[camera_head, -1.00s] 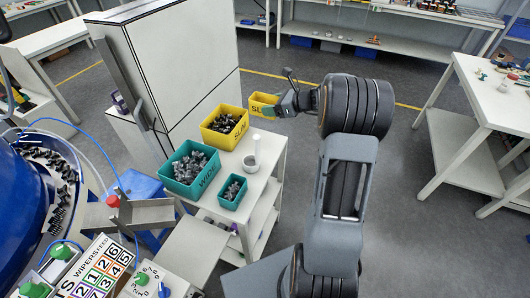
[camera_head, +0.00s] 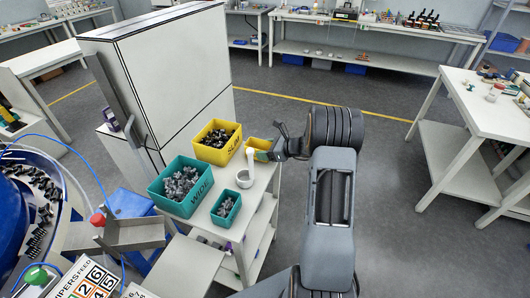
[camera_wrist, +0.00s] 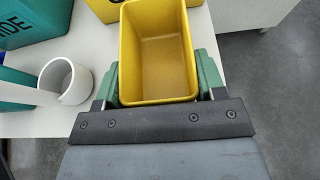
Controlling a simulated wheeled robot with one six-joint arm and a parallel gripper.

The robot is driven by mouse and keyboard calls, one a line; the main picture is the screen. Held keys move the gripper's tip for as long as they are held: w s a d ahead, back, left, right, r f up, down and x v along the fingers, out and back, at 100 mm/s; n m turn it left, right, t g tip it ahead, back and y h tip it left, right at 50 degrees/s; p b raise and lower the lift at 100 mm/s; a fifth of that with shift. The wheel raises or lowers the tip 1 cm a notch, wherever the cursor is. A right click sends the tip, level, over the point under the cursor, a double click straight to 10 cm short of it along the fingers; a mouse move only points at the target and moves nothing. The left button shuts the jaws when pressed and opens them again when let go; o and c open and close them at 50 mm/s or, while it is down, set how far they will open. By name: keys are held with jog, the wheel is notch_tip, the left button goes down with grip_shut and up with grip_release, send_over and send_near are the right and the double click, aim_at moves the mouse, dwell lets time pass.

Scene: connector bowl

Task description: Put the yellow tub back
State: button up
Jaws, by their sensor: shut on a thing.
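The small yellow tub (camera_wrist: 157,62) is empty and upright between the green fingers of my gripper (camera_wrist: 160,88) in the wrist view. My gripper is shut on it. In the head view the small yellow tub (camera_head: 258,144) and my gripper (camera_head: 270,150) are at the right back edge of the white cart (camera_head: 262,187), behind the white cup. A big yellow bin (camera_head: 213,150) marked SLIM, full of dark parts, stands just left of the small tub. I cannot tell whether the small tub touches the cart top.
A white cup (camera_head: 246,176) with a white upright piece stands close to the tub; the cup also shows in the wrist view (camera_wrist: 80,86). A big teal bin (camera_head: 165,197) marked WIDE and a small teal tub (camera_head: 223,215) hold parts. A tall white cabinet (camera_head: 180,80) stands behind.

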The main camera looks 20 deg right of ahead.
jog(key=shift+f, duration=0.5)
jog(key=shift+f, duration=0.15)
jog(key=o, duration=0.9)
jog(key=shift+o, duration=0.2)
jog(key=shift+r, duration=0.3)
jog(key=v, duration=1.2)
jog(key=shift+f+b, duration=0.2)
jog(key=shift+b, duration=0.2)
